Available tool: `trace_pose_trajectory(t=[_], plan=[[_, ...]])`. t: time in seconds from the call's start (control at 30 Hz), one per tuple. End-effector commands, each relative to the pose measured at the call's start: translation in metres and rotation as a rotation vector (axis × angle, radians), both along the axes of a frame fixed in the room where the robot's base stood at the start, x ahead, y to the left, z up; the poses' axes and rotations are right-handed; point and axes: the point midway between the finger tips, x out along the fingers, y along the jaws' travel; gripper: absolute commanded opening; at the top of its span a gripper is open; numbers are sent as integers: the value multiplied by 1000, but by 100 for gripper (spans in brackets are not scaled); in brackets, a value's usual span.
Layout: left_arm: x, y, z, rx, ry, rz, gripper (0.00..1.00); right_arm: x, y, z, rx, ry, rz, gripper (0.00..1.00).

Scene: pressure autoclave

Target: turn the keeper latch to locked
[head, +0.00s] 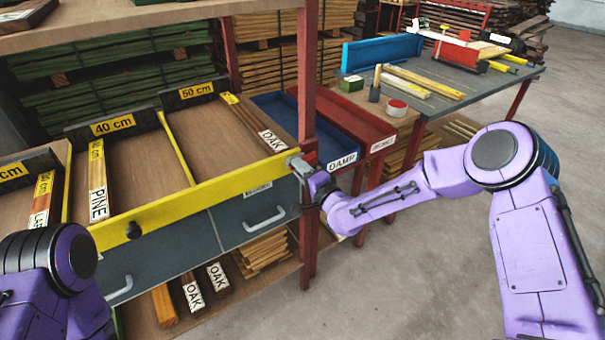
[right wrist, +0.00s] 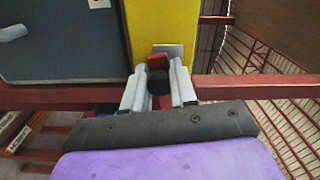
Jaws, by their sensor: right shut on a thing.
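The keeper latch (head: 299,162) is a small grey metal piece at the right end of a long yellow bar (head: 190,203), by the red post. In the right wrist view, a red and dark latch part (right wrist: 157,62) shows in front of a grey plate on the yellow bar. My right gripper (head: 308,173) is at the latch, and its two pale fingers (right wrist: 159,88) are shut on it from both sides. The fingers hide part of the latch. Of my left arm only a purple part shows at the lower left; its gripper is out of view.
The yellow bar crosses the front of wooden bins holding labelled wood strips. Grey drawers with handles (head: 263,219) lie below it. The red post (head: 307,90) stands close to my right gripper. A workbench (head: 455,85) with tools is behind. The floor at right is clear.

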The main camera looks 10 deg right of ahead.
Motion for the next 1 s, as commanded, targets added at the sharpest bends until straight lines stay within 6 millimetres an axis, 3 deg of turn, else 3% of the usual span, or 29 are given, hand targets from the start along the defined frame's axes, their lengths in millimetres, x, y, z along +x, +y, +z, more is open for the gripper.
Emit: trace_pose_trajectory(t=[0.33,0.9,0.93,1.0], plan=[[0,0,-2,0,0,0,77,-1,0,7,140,53,-1,0],[0,0,-2,0,0,0,77,0,0,9,169,62,-1,0],[0,0,-2,0,0,0,77,0,0,10,169,62,-1,30],[0,0,-2,0,0,0,77,0,0,10,169,62,-1,49]])
